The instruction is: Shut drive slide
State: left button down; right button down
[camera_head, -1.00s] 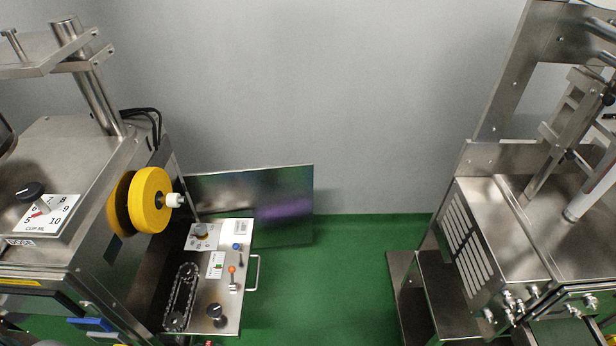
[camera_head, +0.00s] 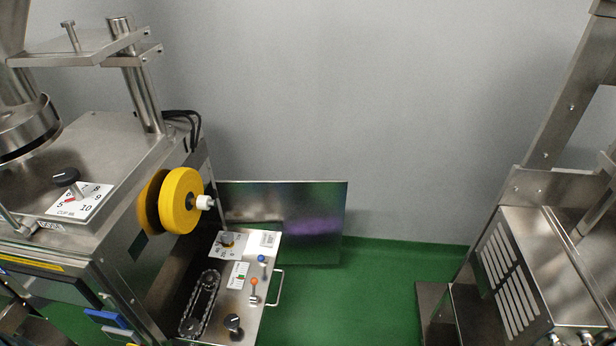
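The drive slide (camera_head: 222,313) is a metal tray-like panel standing out from the right side of the left machine. Neither of my grippers shows in the view.
The left machine (camera_head: 120,160) carries a yellow wheel (camera_head: 181,201) above the slide. A shiny upright metal panel (camera_head: 310,212) stands behind the slide. A second machine (camera_head: 545,270) is at the right. Green floor (camera_head: 375,295) between them is clear.

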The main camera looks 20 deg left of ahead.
aim_at(216, 284)
jog(key=u, duration=1)
